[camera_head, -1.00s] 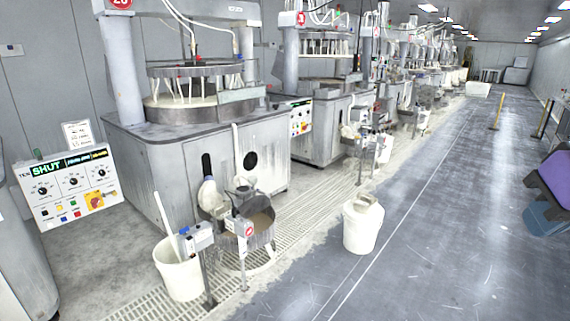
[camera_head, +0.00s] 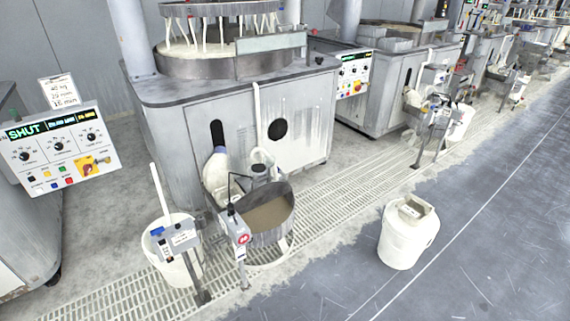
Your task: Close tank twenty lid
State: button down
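A round metal tank (camera_head: 268,222) stands on the floor grating in front of the nearest polishing machine. Its top is at least partly open and grey-brown slurry (camera_head: 270,214) shows inside. A pump fitting (camera_head: 262,168) stands at its back rim. A small grey box with a red round mark (camera_head: 243,239) stands on a post before it; its number is too small to read for sure. I cannot clearly tell a lid apart from the fittings at the tank. My gripper is not in view.
A white bucket (camera_head: 172,262) with a stick and a grey post box (camera_head: 182,238) stand left of the tank. A white lidded container (camera_head: 405,240) stands on the floor to the right. A control panel (camera_head: 60,150) reads SHUT. The blue-grey aisle floor (camera_head: 480,230) is clear.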

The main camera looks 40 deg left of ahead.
aim_at(264, 194)
jog(key=i+u, duration=0.35)
jog(key=i+l+u, duration=0.15)
jog(key=i+u, duration=0.2)
jog(key=i, duration=0.15)
jog(key=i+j+u, duration=0.2)
jog(key=u, duration=0.2)
jog(key=i+u, duration=1.45)
jog(key=i+l+u, duration=0.15)
jog(key=i+u, duration=0.2)
jog(key=i, duration=0.05)
